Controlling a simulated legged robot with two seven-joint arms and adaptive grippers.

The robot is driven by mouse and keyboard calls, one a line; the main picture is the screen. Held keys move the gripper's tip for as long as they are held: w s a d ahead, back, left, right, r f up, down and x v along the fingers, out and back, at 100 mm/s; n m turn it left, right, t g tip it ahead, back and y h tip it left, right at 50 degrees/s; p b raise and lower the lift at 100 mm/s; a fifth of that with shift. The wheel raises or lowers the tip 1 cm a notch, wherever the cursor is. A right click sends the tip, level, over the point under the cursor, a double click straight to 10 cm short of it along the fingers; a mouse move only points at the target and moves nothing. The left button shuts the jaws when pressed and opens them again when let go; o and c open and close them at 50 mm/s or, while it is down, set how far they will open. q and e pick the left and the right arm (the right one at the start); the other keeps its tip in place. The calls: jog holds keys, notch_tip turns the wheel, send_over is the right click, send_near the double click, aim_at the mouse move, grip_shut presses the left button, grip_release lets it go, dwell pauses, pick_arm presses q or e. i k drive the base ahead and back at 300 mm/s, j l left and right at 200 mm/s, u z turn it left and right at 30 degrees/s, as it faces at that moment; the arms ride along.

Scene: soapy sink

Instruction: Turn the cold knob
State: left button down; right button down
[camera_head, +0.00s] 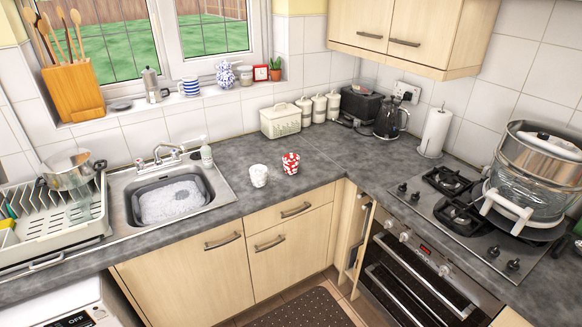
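The tap (167,154) stands at the back edge of the sink, with its spout over the basin. It has two small knobs, a left knob (139,163) and a right knob (181,149). Their colour marks are too small to tell which one is cold. The sink basin (127,207) holds a grey tub (207,192) with white suds in it. No water is seen running from the spout. Neither of my grippers shows in the head view.
Two cups, white (259,176) and red-patterned (291,164), stand on the worktop (240,205). A large steamer (535,165) sits on the hob.

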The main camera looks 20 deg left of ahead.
aim_at(175, 154)
jog(key=u, duration=1.55)
